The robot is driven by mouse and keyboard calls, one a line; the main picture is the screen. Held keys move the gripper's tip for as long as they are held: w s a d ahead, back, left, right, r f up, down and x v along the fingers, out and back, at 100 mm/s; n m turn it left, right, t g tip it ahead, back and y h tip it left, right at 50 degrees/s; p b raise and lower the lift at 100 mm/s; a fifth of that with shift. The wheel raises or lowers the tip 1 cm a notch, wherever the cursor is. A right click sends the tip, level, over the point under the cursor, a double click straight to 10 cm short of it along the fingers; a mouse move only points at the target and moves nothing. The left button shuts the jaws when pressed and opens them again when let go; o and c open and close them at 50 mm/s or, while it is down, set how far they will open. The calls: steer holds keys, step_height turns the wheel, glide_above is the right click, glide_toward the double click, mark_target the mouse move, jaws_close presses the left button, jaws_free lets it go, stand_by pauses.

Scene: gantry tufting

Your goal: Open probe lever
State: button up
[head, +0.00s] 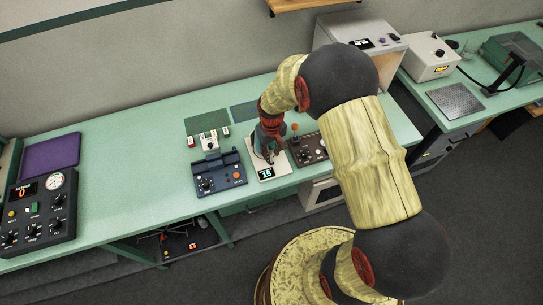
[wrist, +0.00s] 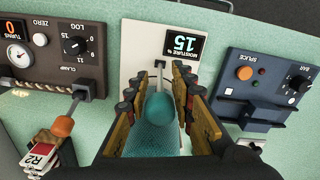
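The moisture meter (head: 270,174) is a pale panel on the green bench, with a dark display reading 15. In the wrist view the meter (wrist: 137,62) appears upside down. Its lever (wrist: 160,106) has a thin metal stem and a rounded teal knob. My gripper (wrist: 160,92) has its fingers spread on both sides of the knob, and they look apart from it. In the head view my gripper (head: 267,145) is over the meter and hides the lever and much of the panel.
A brown clamp panel (head: 311,149) with an orange-handled lever (wrist: 63,126) stands close on one side. A blue splice panel (head: 219,176) stands on the other. Small labelled blocks (head: 209,142) lie behind. Bare bench extends left, toward a dark control box (head: 38,212).

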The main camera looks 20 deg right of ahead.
steer(key=shift+f, duration=1.4)
steer(key=shift+c, duration=0.7)
steer(key=c, duration=0.4)
steer(key=shift+r, duration=0.1)
jaws_close()
